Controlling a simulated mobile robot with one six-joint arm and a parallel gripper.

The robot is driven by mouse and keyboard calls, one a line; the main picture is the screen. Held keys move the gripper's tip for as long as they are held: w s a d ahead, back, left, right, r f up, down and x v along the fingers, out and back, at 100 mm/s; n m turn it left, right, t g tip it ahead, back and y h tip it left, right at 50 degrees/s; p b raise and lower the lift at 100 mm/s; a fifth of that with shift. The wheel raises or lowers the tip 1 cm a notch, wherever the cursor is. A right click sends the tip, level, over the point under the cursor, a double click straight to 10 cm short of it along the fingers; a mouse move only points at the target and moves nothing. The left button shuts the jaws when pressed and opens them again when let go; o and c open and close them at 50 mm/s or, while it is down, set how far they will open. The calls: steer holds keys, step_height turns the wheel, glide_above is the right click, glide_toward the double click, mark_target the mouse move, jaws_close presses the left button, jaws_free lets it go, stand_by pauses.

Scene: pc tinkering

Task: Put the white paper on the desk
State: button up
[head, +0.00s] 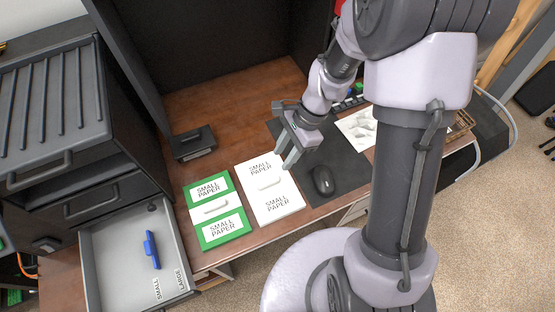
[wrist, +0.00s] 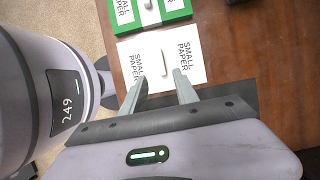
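The white paper pack (head: 268,187), labelled "SMALL PAPER", lies flat on the wooden desk (head: 210,258), between the green pack and the dark mat. It also shows in the wrist view (wrist: 195,56), just beyond the fingertips. My gripper (head: 286,163) is above the right edge of the white pack, its two fingers apart. In the wrist view my gripper (wrist: 158,82) is open with nothing between the fingers. I cannot tell whether a fingertip touches the pack.
A green-and-white paper pack (head: 216,208) lies to the left of the white one. A black mouse (head: 323,181) sits on the dark mat (head: 345,158) at the right. A black box (head: 193,143) stands behind. An open drawer (head: 120,248) at the lower left holds a blue item (head: 151,249).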

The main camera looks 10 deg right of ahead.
step_height(320, 180, up, 12)
steer(key=s+n+t, duration=0.2)
steer(key=n, duration=0.2)
steer(key=s+d+r+n+t+h, duration=0.2)
steer(key=s+r+n+t, duration=0.3)
steer(key=s+r, duration=0.5)
steer(key=shift+s+r+n, duration=0.35)
steer(key=shift+r+n, duration=0.35)
steer(key=shift+r, duration=0.15)
steer(key=shift+a, duration=0.1)
